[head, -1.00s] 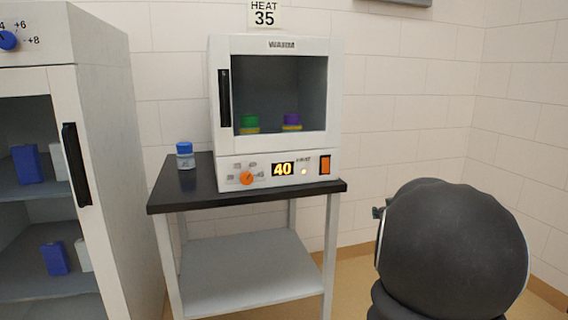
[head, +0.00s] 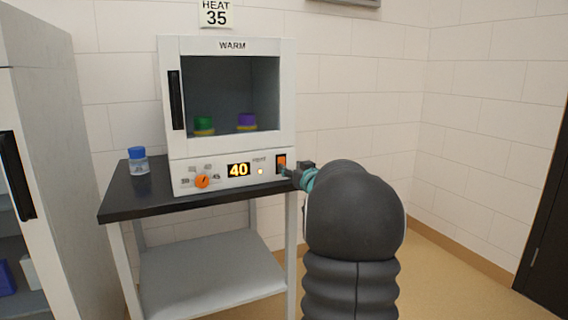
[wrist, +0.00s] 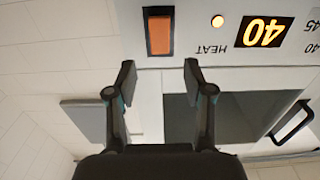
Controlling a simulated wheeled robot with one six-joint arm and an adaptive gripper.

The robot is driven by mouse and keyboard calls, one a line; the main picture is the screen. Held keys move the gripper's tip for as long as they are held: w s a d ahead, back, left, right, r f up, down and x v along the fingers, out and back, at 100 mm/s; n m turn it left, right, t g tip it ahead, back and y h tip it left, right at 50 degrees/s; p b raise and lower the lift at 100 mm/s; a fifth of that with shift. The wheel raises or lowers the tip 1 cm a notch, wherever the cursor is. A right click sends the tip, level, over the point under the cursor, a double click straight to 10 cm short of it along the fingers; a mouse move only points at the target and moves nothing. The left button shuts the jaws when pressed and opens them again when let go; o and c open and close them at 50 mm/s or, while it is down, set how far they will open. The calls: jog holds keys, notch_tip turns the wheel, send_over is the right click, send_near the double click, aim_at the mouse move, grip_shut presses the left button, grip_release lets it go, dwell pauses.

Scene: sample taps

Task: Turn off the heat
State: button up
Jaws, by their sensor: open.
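The white warming cabinet (head: 230,44) stands on a black-topped stand. Its display (head: 238,170) reads 40 and a small lamp (head: 261,171) glows beside it; the wrist view shows this lamp (wrist: 217,21) near the word HEAT, upside down. The orange rocker switch (head: 281,160) is at the right end of the panel, and it also shows in the wrist view (wrist: 159,34). My gripper (wrist: 159,78) is open and empty, its fingertips apart just short of the switch in the picture. In the head view my gripper (head: 293,174) is close to the switch and partly covers it.
An orange knob (head: 202,181) is on the panel's left. Green-capped (head: 204,124) and purple-capped (head: 247,121) jars sit behind the closed door. A blue-capped jar (head: 138,160) stands on the black top (head: 150,198). A wall sign (head: 216,13) reads HEAT 35. Another cabinet (head: 50,120) is at left.

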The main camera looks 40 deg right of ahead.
aim_at(282, 161)
jog(key=x, duration=0.5)
jog(key=shift+w+d, duration=0.1)
jog(key=shift+w, duration=0.3)
grip_shut()
jog(key=shift+f, duration=0.1)
